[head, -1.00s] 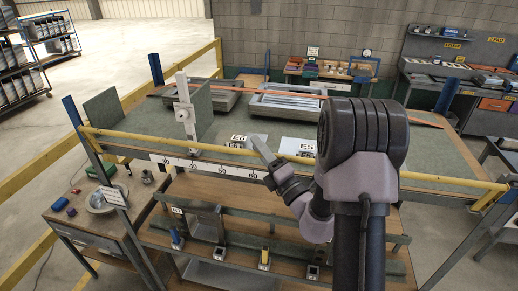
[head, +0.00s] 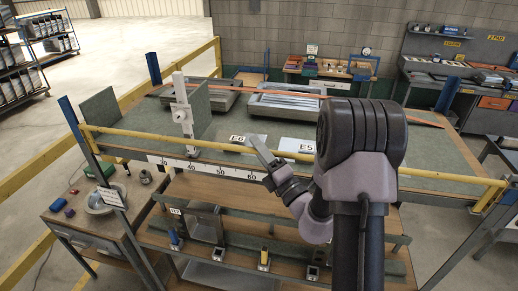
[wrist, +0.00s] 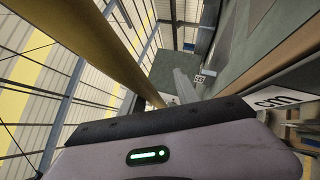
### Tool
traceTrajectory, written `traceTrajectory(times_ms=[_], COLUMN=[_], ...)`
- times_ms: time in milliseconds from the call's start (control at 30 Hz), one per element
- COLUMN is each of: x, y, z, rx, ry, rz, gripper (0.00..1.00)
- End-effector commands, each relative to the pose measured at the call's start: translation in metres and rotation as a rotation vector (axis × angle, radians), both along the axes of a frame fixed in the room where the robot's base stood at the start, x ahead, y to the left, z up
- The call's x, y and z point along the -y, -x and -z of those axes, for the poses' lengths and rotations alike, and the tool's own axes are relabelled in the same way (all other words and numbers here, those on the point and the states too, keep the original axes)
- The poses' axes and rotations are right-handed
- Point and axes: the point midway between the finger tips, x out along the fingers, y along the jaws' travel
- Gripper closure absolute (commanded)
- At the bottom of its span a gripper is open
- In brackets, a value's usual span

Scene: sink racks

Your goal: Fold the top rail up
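The top rail (head: 140,140) is a long yellow bar across the front of the green-topped bench, running from the left post to a yellow bracket at the right. In the wrist view the yellow rail (wrist: 95,40) fills the upper left, close to my gripper. My gripper (head: 262,152) is at the rail's middle, with a grey finger reaching up across it in the head view. I cannot tell whether it touches the rail. The fingers' spacing is not clear in either view. My arm hides part of the rail's right half.
A white ruler strip (head: 220,171) runs below the rail. A pale upright post (head: 183,105) stands left of my gripper. Plates marked E6 (head: 238,139) and E5 (head: 306,148) lie on the bench (head: 225,125). A lower shelf with small devices sits below.

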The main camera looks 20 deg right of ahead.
Motion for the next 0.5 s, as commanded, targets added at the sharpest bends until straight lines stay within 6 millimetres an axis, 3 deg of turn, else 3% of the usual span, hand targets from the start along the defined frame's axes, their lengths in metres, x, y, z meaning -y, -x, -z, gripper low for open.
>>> traceTrajectory(times_ms=[233, 500], x=[0.004, 0.016], y=[0.011, 0.067], z=[0.006, 0.028], rx=[0.002, 0.001], ry=[0.000, -0.001], rz=[0.003, 0.005], gripper=[0.62, 0.62])
